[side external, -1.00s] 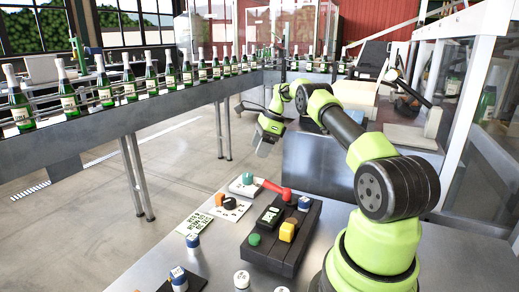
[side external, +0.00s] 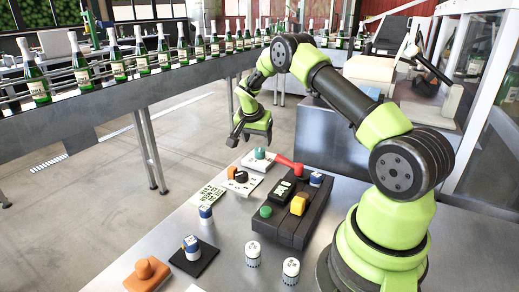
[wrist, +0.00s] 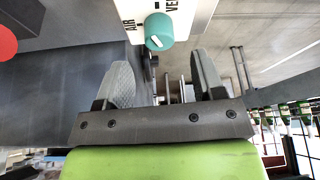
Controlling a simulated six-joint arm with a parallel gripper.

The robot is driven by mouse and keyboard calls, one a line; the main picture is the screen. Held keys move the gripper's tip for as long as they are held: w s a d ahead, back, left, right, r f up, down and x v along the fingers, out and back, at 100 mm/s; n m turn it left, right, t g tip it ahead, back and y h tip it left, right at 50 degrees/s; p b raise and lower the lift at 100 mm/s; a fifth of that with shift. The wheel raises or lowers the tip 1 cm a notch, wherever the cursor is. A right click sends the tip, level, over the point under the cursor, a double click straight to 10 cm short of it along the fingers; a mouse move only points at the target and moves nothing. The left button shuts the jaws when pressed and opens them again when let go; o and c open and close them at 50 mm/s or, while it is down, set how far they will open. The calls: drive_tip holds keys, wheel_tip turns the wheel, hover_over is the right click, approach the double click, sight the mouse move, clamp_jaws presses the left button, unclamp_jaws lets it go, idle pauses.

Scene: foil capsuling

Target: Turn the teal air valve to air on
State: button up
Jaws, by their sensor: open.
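The teal valve (side external: 259,153) is a small round knob on a white plate (side external: 251,164) at the far edge of the steel table. In the wrist view the teal knob (wrist: 159,30) has a white pointer mark slanting toward the lower left. Its plate reads AIR on the left and starts with VE on the right, partly cut off. My gripper (side external: 252,138) is above and just beyond the knob, apart from it. In the wrist view my gripper (wrist: 165,78) is open and empty, with the knob ahead of its fingers.
A bottle conveyor (side external: 107,102) runs behind.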

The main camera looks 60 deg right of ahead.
sight(260, 149)
drive_tip(key=shift+x, duration=2.75)
drive_tip(key=c, duration=0.9)
drive_tip(key=shift+c, duration=0.2)
drive_tip(key=shift+n, duration=0.4)
drive_tip(key=n, duration=0.1)
drive_tip(key=n+t, duration=0.1)
drive_tip(key=n, duration=0.1)
drive_tip(key=shift+s+d+t+y, duration=0.1)
drive_tip(key=shift+t+y, duration=0.2)
drive_tip(key=shift+n+t+y, duration=0.3)
drive_tip(key=shift+n+t, duration=0.2)
drive_tip(key=shift+n, duration=1.2)
